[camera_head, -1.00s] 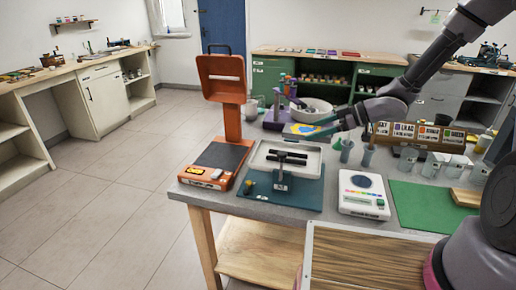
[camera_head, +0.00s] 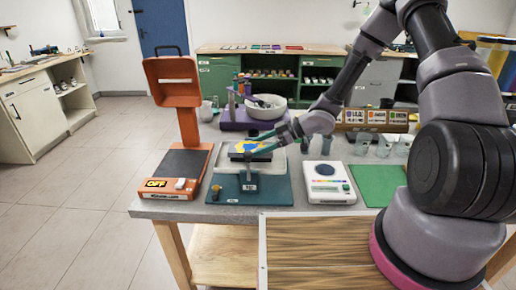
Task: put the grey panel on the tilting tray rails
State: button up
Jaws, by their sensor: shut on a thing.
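The panel lies roughly flat over the dark rails (camera_head: 250,157) of the tilting tray. I cannot tell whether it touches the rails. The pale tray (camera_head: 281,166) shows around and below the rails, on a teal base (camera_head: 272,192) with a post at its front. My fingers and the panel hide part of the tray's back.
An orange stand (camera_head: 186,125) with an OFF sign is close on the left. A white scale (camera_head: 330,184) and a green mat (camera_head: 378,184) are on the right. A purple device (camera_head: 240,124) and a white bowl (camera_head: 265,107) stand behind. Cups stand at back right.

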jog(key=shift+f, duration=0.3)
